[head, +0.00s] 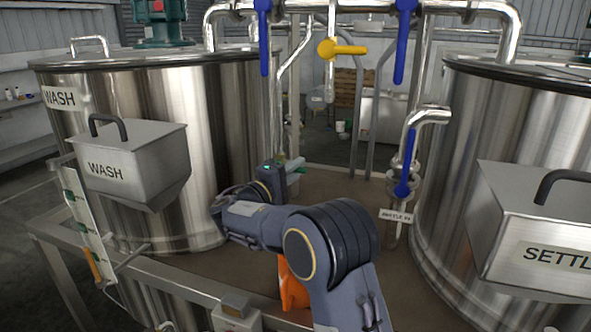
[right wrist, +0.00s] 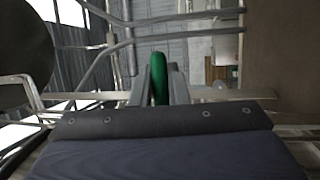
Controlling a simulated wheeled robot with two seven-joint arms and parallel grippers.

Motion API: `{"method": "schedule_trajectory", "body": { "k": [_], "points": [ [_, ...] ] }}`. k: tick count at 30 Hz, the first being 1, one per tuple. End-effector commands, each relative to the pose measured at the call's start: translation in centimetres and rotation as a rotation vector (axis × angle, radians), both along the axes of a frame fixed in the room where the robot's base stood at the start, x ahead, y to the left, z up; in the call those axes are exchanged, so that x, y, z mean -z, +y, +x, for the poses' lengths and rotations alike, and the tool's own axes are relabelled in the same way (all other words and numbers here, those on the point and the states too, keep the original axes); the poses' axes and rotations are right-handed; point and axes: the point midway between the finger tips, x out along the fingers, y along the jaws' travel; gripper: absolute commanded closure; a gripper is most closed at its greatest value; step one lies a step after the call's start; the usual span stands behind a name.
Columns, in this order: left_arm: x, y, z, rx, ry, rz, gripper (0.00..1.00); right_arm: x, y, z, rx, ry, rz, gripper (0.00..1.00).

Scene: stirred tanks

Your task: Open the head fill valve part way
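My right gripper (head: 283,172) reaches over the brown deck between the two steel tanks, seen from behind and partly hidden by my own wrist. In the right wrist view its two fingers (right wrist: 160,85) stand close on either side of a green handle-like part (right wrist: 160,78). I cannot tell whether they press on it. In the head view a pale green-grey piece (head: 295,165) shows at the fingertips. No label naming the head fill valve is readable. My left gripper is not in view.
The WASH tank (head: 215,120) stands left and another tank (head: 500,110) right. Overhead pipes carry blue handles (head: 264,40) and a yellow handle (head: 345,50). A low blue-handled valve (head: 406,175) stands to the right above a small label plate (head: 396,216). A metal rail runs along the front.

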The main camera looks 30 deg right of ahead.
Motion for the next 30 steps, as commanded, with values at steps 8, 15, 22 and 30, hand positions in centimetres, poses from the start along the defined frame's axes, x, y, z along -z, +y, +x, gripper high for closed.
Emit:
{"method": "schedule_trajectory", "body": {
  "k": [8, 15, 22, 30],
  "points": [
    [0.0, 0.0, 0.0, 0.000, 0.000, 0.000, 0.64, 0.0, 0.0, 0.0, 0.000, 0.001, 0.001, 1.00],
    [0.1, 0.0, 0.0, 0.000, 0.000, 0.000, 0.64, -0.1, 0.0, 0.0, 0.000, 0.030, -0.025, 1.00],
    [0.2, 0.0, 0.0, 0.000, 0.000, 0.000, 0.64, -0.8, 0.1, 0.0, 0.000, 0.127, -0.108, 1.00],
    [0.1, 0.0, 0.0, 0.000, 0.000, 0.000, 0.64, -1.8, 0.3, 0.2, -0.001, 0.273, -0.232, 1.00]
  ]
}}
